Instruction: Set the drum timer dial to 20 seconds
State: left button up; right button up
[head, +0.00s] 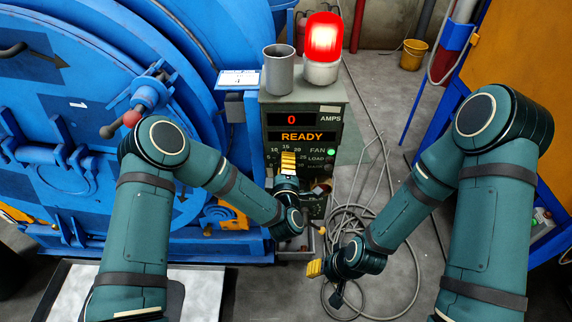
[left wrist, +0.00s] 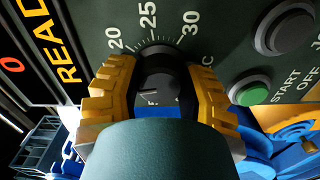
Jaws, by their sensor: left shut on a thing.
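The black timer dial (left wrist: 158,72) sits on the grey-green control box (head: 330,95). In the left wrist view the numbers 20, 25 and 30 show around its far edge. A pale mark on the knob's face points toward the left of that view; the number it lines up with is hidden. My left gripper (head: 288,160) is shut on the dial, one yellow finger on each side of it (left wrist: 160,85). In the head view the gripper covers the dial. My right gripper (head: 315,268) hangs low, apart from the box; its finger gap is not clear.
The box display (head: 301,136) reads 0 AMPS and READY. A green START button (left wrist: 249,94) is beside the dial. A lit red beacon (head: 323,40) and a grey cup (head: 278,70) stand on top. Looped cable (head: 385,290) lies on the floor. The blue drum (head: 60,110) fills the left.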

pick_arm(q)
jog(key=m, duration=0.5)
jog(key=shift+r+m, duration=0.1)
jog(key=shift+m, duration=2.1)
jog(key=o, duration=1.2)
jog(key=s, duration=1.2)
